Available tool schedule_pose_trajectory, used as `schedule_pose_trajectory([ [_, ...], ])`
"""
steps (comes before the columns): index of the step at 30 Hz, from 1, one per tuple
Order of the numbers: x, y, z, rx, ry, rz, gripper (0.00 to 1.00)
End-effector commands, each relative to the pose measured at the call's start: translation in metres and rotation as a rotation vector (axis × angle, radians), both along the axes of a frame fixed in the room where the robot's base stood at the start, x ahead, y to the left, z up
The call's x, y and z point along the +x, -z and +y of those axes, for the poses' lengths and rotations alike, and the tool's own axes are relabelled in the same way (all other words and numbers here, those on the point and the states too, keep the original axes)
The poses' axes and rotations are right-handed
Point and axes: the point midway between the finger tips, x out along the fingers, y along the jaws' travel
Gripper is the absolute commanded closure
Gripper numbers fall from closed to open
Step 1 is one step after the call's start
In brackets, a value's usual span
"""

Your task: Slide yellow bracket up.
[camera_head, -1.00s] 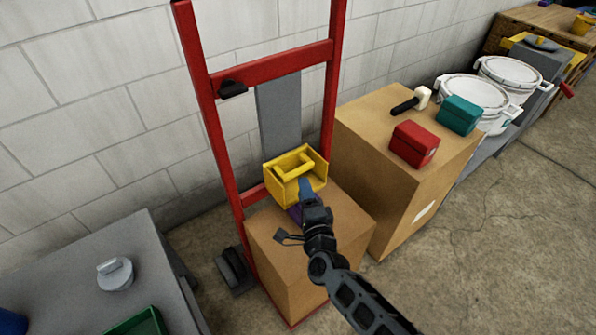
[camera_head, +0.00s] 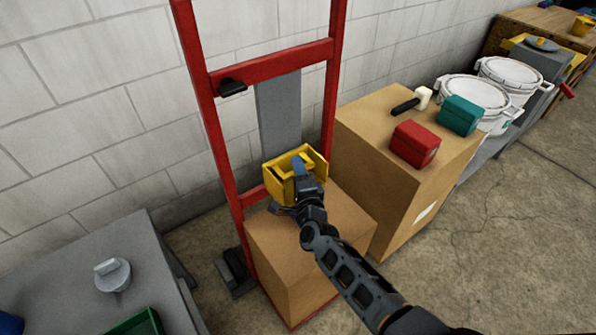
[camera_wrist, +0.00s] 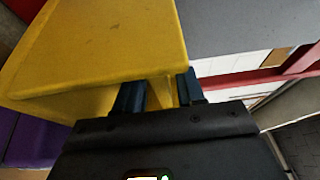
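The yellow bracket (camera_head: 273,185) is an open, box-like piece with a crossbar, at the lower end of a grey upright plate (camera_head: 279,115) on a red frame. My gripper (camera_head: 299,168) reaches into the bracket's open front and hides part of it, including most of the crossbar. In the wrist view, the bracket (camera_wrist: 105,45) fills the upper left. The two blue fingers of my gripper (camera_wrist: 160,92) are apart, with yellow between and behind them. I cannot tell whether they touch the crossbar.
The red frame (camera_head: 203,110) holds a cardboard box (camera_head: 290,255) below the bracket. A taller box (camera_head: 365,150) at right carries a red box (camera_head: 414,144), a teal box (camera_head: 460,115) and a mallet (camera_head: 423,98). A grey table (camera_head: 70,275) stands at lower left.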

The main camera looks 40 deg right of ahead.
Motion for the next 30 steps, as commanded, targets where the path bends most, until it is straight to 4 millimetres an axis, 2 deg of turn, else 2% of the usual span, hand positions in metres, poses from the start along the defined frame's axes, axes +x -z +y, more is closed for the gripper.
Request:
schedule_pose_trajectory([
  [1,0.0,0.0,0.0,0.0,0.0,0.0,0.67],
  [12,0.0,0.0,0.0,0.0,0.0,0.0,1.0],
  [24,0.0,-0.001,0.0,0.0,0.0,0.001,1.0],
  [26,0.0,-0.005,0.0,0.0,0.0,0.0,1.0],
  [30,0.0,-0.025,0.001,0.0,-0.001,0.0,1.0],
])
